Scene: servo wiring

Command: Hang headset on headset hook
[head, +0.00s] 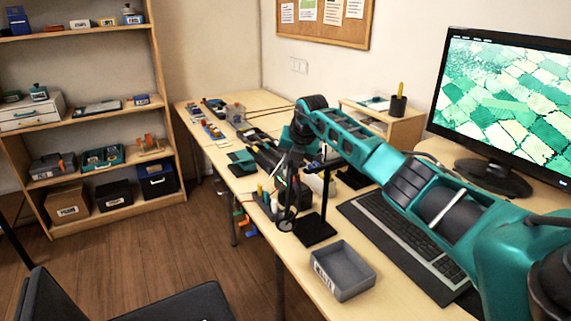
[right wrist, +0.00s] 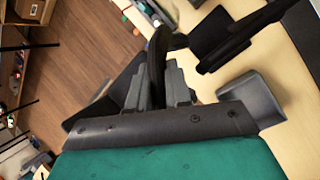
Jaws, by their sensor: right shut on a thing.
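The black headset (head: 287,214) hangs below my right gripper (head: 293,172) in the head view, just left of the hook stand. The headset hook (head: 324,196) is a black post with a top bar on a flat square base, standing near the table's front edge. In the right wrist view the grey fingers of my right gripper (right wrist: 156,92) are shut on the dark curved band of the headset (right wrist: 157,55). The hook stand (right wrist: 240,42) is to the right there, apart from the headset. Part of the headset is hidden by the gripper. My left gripper is not in view.
A grey bin (head: 342,271) sits in front of the stand. A keyboard (head: 402,240) and a monitor (head: 500,110) are to the right. Small tools and parts (head: 214,130) lie at the table's far end. A dark chair (head: 130,300) stands at lower left.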

